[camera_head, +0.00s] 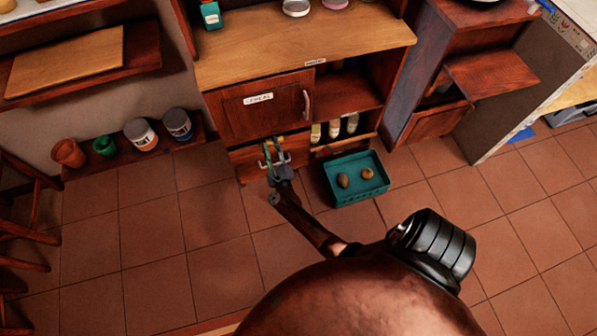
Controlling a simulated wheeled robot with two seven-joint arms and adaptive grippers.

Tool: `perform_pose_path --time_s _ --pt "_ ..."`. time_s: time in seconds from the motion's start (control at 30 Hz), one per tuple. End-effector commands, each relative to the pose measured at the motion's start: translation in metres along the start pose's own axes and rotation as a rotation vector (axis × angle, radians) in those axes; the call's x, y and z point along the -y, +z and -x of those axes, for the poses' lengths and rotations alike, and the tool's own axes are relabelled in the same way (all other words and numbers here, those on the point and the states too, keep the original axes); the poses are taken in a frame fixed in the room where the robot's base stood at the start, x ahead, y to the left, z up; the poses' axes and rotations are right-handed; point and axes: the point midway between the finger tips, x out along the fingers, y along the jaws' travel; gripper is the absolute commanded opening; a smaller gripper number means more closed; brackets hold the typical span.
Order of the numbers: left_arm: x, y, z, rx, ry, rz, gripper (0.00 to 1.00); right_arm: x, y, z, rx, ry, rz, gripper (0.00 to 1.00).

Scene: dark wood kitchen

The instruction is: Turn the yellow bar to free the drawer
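The lower drawer (298,144) is at the bottom of the wooden cabinet, under a door with a white label. A small yellow piece (279,141), which looks like the yellow bar, shows at the drawer front. My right gripper (273,153) is right in front of the drawer, at the yellow piece. It hides part of the drawer front, and pale bits like a handle show on either side of it. The fingers are too small to tell whether they are open or shut, or whether they touch the bar. My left gripper is not in view.
A teal crate (347,197) with two round items stands on the floor right of the drawer. Bottles (334,128) stand on the low shelf beside it. Pots and cans (140,134) line a ledge at left. The tiled floor (150,235) at left is clear.

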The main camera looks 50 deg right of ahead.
Motion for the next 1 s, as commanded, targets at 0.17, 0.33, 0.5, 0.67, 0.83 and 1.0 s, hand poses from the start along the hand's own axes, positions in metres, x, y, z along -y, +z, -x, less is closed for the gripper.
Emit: perform_pose_path --time_s 0.17,0.33,0.5,0.67,0.83,1.0 --pt "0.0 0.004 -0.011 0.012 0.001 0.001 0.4 0.004 -0.003 0.0 0.002 0.0 -0.302 0.3" --pt "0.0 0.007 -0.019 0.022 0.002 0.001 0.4 0.007 -0.004 0.0 0.002 0.0 -0.589 0.3" --pt "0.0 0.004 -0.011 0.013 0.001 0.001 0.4 0.01 -0.002 0.026 -0.001 -0.001 -0.671 0.3" --pt "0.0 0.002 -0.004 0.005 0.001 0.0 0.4 0.01 -0.001 0.056 0.0 -0.001 -0.669 0.3" --pt "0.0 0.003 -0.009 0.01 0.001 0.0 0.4 0.006 -0.014 0.086 0.009 0.02 -0.581 0.3" --pt "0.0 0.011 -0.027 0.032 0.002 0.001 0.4 -0.006 -0.038 0.11 0.053 0.098 -0.266 0.3"
